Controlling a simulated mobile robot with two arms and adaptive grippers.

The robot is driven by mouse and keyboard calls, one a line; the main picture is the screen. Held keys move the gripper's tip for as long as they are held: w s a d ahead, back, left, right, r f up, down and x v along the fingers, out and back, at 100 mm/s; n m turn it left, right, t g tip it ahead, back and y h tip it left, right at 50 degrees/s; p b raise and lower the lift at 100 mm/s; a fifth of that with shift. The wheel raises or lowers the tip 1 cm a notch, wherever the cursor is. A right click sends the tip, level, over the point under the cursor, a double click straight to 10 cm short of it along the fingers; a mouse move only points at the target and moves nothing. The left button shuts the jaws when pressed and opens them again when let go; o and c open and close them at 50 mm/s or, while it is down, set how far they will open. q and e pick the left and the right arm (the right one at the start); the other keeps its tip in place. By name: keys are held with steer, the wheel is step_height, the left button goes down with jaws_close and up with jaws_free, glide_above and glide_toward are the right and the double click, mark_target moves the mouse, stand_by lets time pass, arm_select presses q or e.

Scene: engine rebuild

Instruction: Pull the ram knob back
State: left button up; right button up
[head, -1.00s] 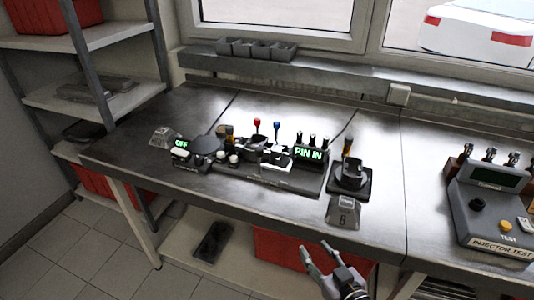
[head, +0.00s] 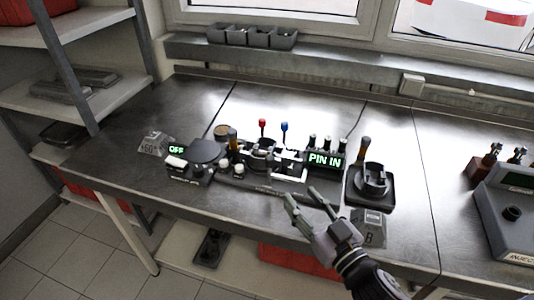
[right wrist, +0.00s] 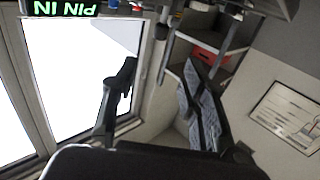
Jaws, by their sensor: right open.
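A dark bench fixture (head: 225,176) stands on the metal workbench, with a lit "PIN IN" display (head: 325,161) at its right and an "OFF" display (head: 176,150) at its left. A red-topped lever (head: 262,124) and a blue-topped lever (head: 284,127) stand at its back. Several black knobs stand behind the display. I cannot tell which part is the ram knob. My right gripper (head: 304,200) is open and empty, in front of the fixture's right part. In the right wrist view its fingers (right wrist: 158,85) are apart with nothing between them. My left gripper is not in view.
A black holder (head: 372,186) with an upright wood-handled tool is right of the fixture. A grey block marked 8 (head: 370,222) stands near the front edge. An injector tester (head: 508,215) is at far right.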

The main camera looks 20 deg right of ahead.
steer(key=p, duration=0.1)
glide_toward(272, 162)
steer(key=w, duration=0.3)
steer(key=w+a+p, duration=0.1)
steer(key=w, duration=0.2)
steer(key=w+p, duration=0.1)
steer(key=w, duration=0.2)
steer(key=shift+w+a, duration=0.35)
steer(key=shift+a, duration=0.05)
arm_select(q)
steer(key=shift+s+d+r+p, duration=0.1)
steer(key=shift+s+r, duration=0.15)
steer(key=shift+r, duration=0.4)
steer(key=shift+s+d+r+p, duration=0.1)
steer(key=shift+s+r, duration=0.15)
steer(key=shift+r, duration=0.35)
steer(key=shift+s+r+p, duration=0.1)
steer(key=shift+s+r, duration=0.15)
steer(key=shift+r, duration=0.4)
arm_select(e)
steer(key=shift+w+a, duration=0.15)
steer(key=shift+w, duration=0.5)
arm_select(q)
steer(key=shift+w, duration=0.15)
arm_select(e)
jaws_close()
